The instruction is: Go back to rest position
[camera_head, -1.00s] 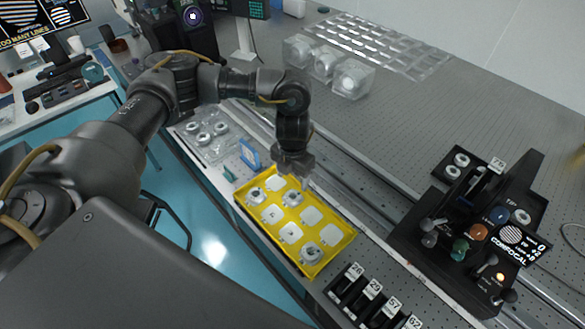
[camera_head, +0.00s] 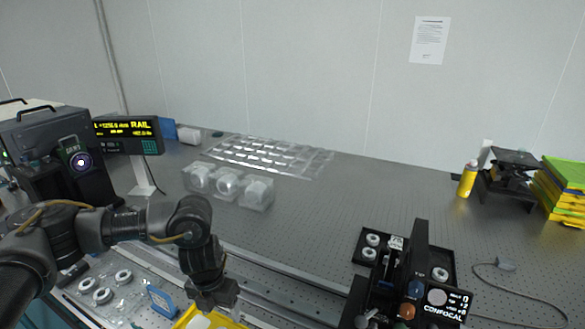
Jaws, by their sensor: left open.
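My left gripper (camera_head: 217,303) points down just above the far end of the yellow tray (camera_head: 190,318) at the bottom of the picture. Its jaws are open, and I see nothing held between them. My left arm (camera_head: 85,228) comes in from the left edge and bends down at the wrist. Only the top end of the yellow tray shows; the rest is cut off by the frame. My right gripper is not in view.
A clear tray with white rings (camera_head: 102,288) lies left of my wrist. A clear box of round parts (camera_head: 228,187) stands behind it. The black confocal device (camera_head: 418,268) stands at the right. A yellow bottle (camera_head: 467,180) stands farther back. The table's middle is largely clear.

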